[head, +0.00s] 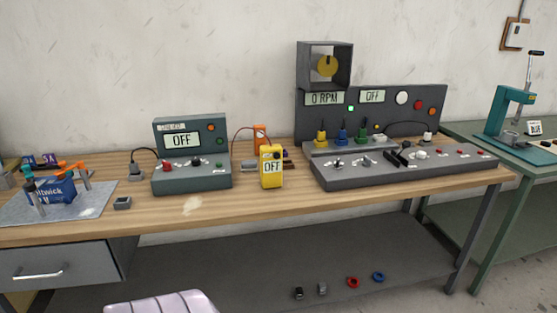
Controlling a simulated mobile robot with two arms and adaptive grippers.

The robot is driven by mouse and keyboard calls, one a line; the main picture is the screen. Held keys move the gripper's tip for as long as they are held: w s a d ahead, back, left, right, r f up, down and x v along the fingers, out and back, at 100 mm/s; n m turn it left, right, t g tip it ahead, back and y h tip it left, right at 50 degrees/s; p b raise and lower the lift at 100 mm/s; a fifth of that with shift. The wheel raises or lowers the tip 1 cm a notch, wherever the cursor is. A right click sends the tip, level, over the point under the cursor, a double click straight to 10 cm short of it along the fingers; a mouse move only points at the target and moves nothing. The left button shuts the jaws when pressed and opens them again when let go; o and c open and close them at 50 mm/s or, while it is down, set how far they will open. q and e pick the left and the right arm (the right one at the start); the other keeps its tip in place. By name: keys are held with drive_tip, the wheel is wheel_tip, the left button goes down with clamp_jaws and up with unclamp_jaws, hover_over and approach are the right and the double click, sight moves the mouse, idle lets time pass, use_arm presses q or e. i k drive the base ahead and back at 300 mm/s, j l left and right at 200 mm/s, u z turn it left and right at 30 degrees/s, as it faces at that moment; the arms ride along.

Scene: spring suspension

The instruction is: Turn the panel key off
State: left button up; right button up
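The large dark grey control panel (455,100) stands at the back right of the wooden bench. Its displays read "0 RPM" and "OFF", and a small green light on it glows. Its sloping front console (335,182) carries small switches, a dark lever (397,158) and red buttons. A silver switch or key (338,162) sits at the console's left, with another silver control (366,161) beside it. Which one is the key is too small to tell, and so is its turn. Neither of my grippers is in view.
A smaller grey-green box (190,180) reading "OFF" and a yellow meter (271,180) stand left of the console. A teal press (505,112) is on the right table. The bench front before the console is narrow but clear.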

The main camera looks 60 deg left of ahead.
sight(337, 166)
drive_tip(key=u, duration=1.5)
drive_tip(key=i+j, duration=0.25)
drive_tip(key=i+j+z, duration=0.9)
drive_tip(key=j, duration=0.25)
